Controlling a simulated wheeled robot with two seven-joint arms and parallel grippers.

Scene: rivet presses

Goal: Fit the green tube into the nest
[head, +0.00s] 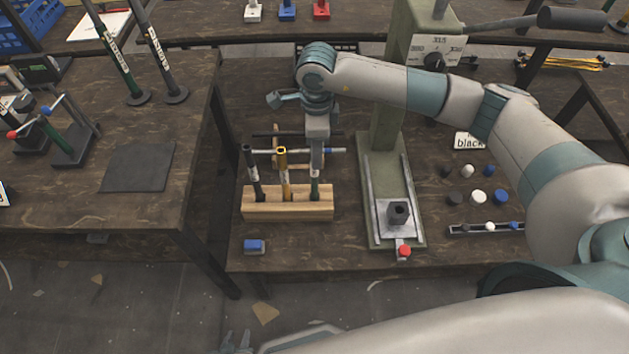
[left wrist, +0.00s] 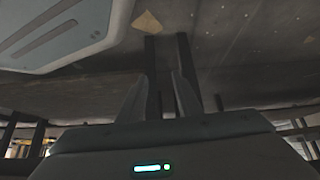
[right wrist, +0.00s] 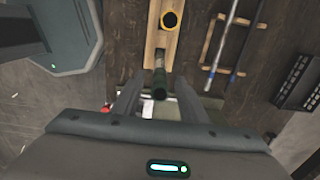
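The green tube (head: 314,188) stands upright at the right end of a wooden rack (head: 262,210). My right gripper (head: 316,166) points down over its top and hides part of it. In the right wrist view the green tube (right wrist: 160,84) lies between my right gripper's fingers (right wrist: 159,98), which are open with a gap on each side. The nest (head: 398,212) is a dark square socket on a light plate at the foot of the green press (head: 388,120), and it looks empty. My left gripper (head: 236,342) is low at the front edge, open and empty (left wrist: 168,92).
A black tube (head: 251,172) and a yellow tube (head: 284,175) stand in the same rack. A blue block (head: 254,246) lies in front of it. A red knob (head: 404,251) sticks out before the nest. Several caps (head: 479,196) lie to the right of the press.

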